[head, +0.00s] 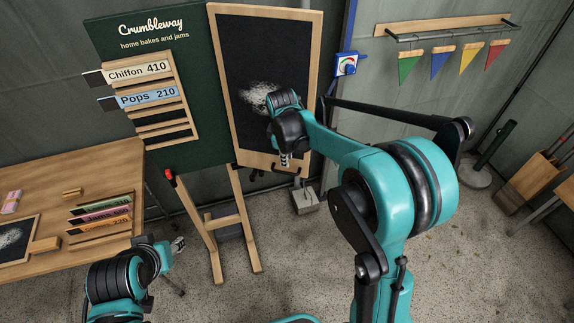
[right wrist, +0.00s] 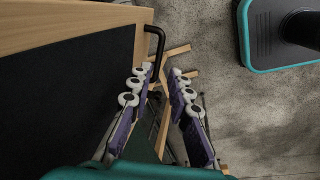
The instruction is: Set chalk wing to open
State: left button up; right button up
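The chalk wing (head: 245,45) is a black panel in a pale wood frame, beside the green Crumbleway board (head: 105,45). It stands out at a slight angle, with a white chalk smudge in its middle. In the right wrist view its frame (right wrist: 60,30) and a black bent handle (right wrist: 157,36) show. My right gripper (head: 285,160) is at the wing's lower edge, pointing down. In the wrist view its fingers (right wrist: 160,74) are apart, with the handle's end at the gap; contact is unclear. My left gripper (head: 178,245) is low, right of the table, away from the wing.
A wooden table (head: 100,165) at left holds coloured name strips (head: 100,213) and a small slate. The easel's wooden legs (head: 240,215) stand on the floor below the board. Bunting (head: 440,62) hangs on the wall, right of a blue-edged dial box (head: 346,65).

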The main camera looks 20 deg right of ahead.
aim_at(287, 173)
jog(key=f+b, duration=0.1)
jog(key=f, duration=0.1)
jog(key=w+f+b, duration=0.1)
jog(key=f, duration=0.2)
jog(key=f+b, duration=0.1)
jog(key=f, duration=0.2)
jog(key=shift+w+d, duration=0.3)
grip_shut()
